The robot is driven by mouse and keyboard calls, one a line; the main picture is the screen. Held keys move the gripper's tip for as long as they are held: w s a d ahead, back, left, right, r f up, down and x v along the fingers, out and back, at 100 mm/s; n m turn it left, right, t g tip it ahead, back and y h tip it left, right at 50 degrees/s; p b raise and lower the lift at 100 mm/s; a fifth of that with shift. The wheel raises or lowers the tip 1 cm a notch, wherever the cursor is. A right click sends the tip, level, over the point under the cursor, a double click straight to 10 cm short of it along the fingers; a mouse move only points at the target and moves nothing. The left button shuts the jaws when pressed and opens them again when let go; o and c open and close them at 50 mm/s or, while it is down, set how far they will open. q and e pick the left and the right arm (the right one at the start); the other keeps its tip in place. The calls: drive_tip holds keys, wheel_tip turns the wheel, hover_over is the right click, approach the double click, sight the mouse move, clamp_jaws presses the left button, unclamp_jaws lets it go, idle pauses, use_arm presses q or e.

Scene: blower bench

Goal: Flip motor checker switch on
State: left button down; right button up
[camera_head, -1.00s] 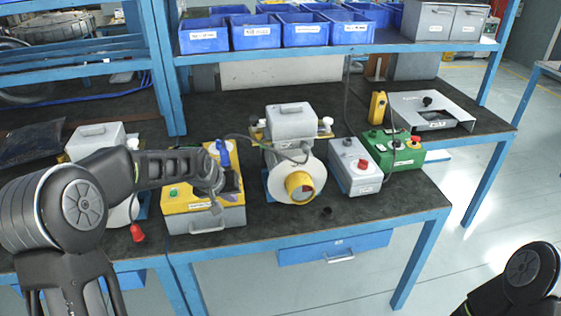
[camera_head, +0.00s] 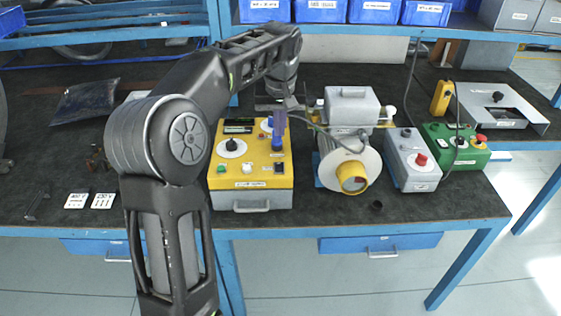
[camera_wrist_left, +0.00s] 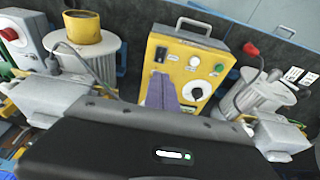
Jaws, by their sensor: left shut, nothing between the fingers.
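The yellow-topped box with a grey base (camera_head: 251,183), which appears to be the motor checker, stands near the bench's front edge. Its panel has a dark knob (camera_head: 232,147), a green button (camera_head: 221,169) and a small black switch (camera_head: 279,168). My right gripper is out of view.
A grey blower (camera_head: 347,109) with a yellow-ringed outlet stands right of the box. A grey box with a red button (camera_head: 414,172) and a green control box (camera_head: 456,150) follow. White labelled cards (camera_head: 89,200) lie left. Blue bins (camera_head: 320,10) line the shelf above.

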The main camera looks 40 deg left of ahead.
sight(280, 169)
use_arm(q)
drive_tip(key=x, duration=0.4)
drive_tip(key=p+x, duration=0.1)
drive_tip(key=x, duration=0.3)
drive_tip(key=s+p+x, duration=0.1)
drive_tip(key=x, duration=0.4)
drive_tip(key=shift+d+f, duration=0.25)
drive_tip(key=shift+d, duration=0.05)
drive_tip(key=shift+f, duration=0.25)
drive_tip(key=shift+s+d+f+b, duration=0.15)
drive_tip(key=shift+f+b, duration=0.5)
drive_tip(key=shift+b, duration=0.2)
drive_tip(key=shift+r+p, duration=0.35)
drive_tip(key=shift+p, duration=0.05)
drive_tip(key=shift+w+a+r+p, duration=0.35)
drive_tip(key=shift+w+a+p, duration=0.1)
drive_tip(key=shift+w+p, duration=0.1)
